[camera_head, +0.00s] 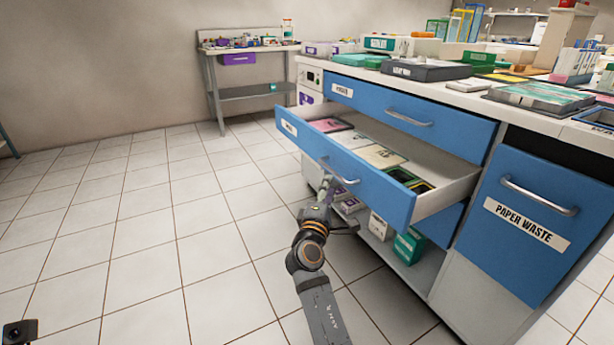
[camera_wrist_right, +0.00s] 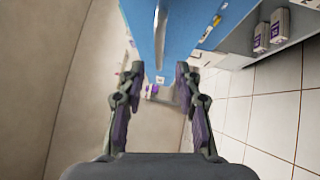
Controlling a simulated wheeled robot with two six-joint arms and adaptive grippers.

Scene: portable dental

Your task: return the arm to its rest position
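My right arm (camera_head: 318,290) reaches up from the bottom of the head view to the front of an open blue drawer (camera_head: 375,190). My right gripper (camera_head: 332,190) is just below the drawer's silver handle (camera_head: 338,172). In the right wrist view the two fingers of the right gripper (camera_wrist_right: 158,75) stand apart, with the handle (camera_wrist_right: 160,25) ahead in line with the gap between them. The fingers do not close on it; whether they touch it is unclear.
The drawer juts out from the cabinet and holds flat packs (camera_head: 380,155). A shut drawer (camera_head: 410,112) is above; a shelf with boxes (camera_head: 409,245) is below. The paper waste door (camera_head: 530,225) is at right. The tiled floor (camera_head: 130,230) at left is clear.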

